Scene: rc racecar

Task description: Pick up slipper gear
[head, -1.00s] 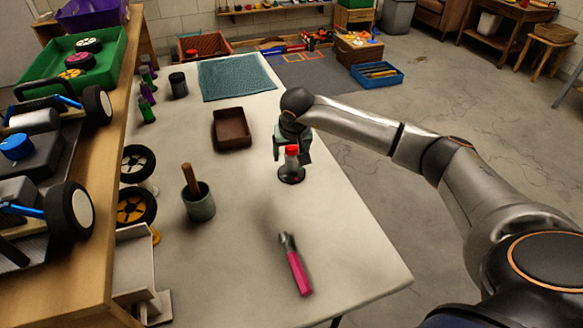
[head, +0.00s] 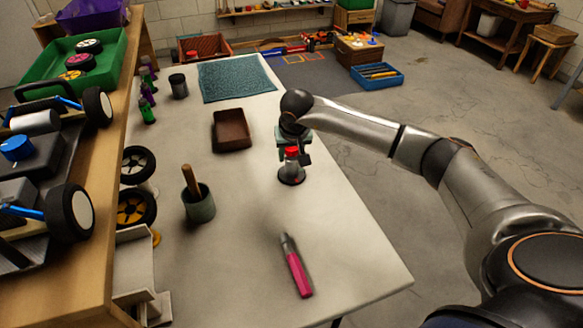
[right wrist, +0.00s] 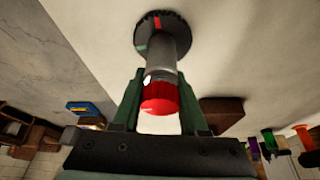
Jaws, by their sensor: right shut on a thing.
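The slipper gear (head: 291,175) stands upright on the white table, with a dark toothed disc at its base, a grey shaft and a red cap on top. It also shows in the right wrist view (right wrist: 162,65), where the disc appears close to the table surface. Whether the disc touches the table I cannot tell. My left gripper is not in view.
A brown tray (head: 231,145) lies left of the gear. A pink-handled tool (head: 298,273) lies nearer me. A grey cup (head: 199,208) with a wooden handle stands at left. A teal mat (head: 237,94) lies at the back. The table around the gear is clear.

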